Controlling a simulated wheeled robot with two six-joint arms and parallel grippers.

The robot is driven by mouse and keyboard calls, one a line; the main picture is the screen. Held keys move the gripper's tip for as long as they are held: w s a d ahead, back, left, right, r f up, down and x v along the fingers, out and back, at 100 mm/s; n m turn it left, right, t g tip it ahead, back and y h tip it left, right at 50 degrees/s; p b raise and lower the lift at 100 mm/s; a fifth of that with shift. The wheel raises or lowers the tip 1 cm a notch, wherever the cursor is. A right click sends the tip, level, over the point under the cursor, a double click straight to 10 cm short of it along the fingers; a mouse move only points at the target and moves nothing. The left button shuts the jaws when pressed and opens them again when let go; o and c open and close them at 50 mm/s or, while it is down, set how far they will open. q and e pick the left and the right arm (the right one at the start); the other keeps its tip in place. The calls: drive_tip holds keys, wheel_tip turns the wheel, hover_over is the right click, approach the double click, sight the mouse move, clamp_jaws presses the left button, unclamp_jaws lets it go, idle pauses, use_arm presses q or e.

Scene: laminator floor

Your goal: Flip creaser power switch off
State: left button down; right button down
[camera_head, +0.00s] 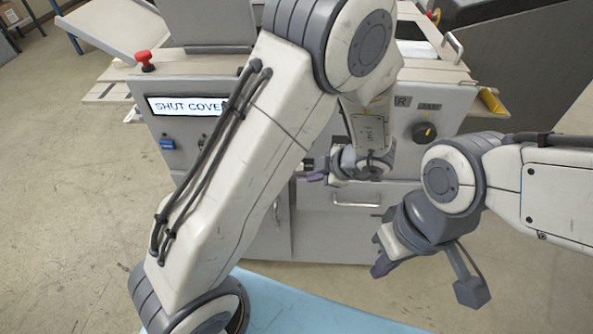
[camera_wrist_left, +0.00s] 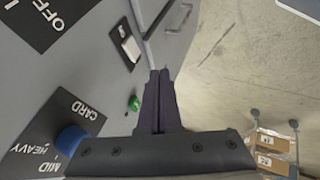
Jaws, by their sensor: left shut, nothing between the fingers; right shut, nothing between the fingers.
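The creaser (camera_head: 270,225) is a grey machine with a lit display reading "SHUT COVE…", partly covered by my left arm. In the left wrist view its panel shows a white rocker switch (camera_wrist_left: 129,44) beside a black plate with "OFF" (camera_wrist_left: 50,22). My left gripper (camera_head: 316,177) is in front of the machine's face, shut and empty. Its fingers also show in the left wrist view (camera_wrist_left: 160,78), below and right of the switch, with no visible contact. The switch cannot be made out in the head view. My right gripper (camera_head: 379,266) is shut and empty, low on the right.
A green button (camera_wrist_left: 134,103) and a blue knob (camera_wrist_left: 72,138) by a "CARD", "MID", "HEAVY" plate are near the left fingers. The machine has a yellow-marked dial (camera_head: 425,132), a red knob (camera_head: 146,60) and a drawer handle (camera_head: 357,203). Open floor (camera_head: 60,190) lies left.

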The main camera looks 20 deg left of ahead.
use_arm(q)
drive_tip(key=w+a+f, duration=0.6)
drive_tip(key=a+f, duration=0.1)
drive_tip(key=f, duration=0.1)
drive_tip(key=shift+w, duration=0.15)
idle(0.5)
drive_tip(key=shift+p, duration=0.3)
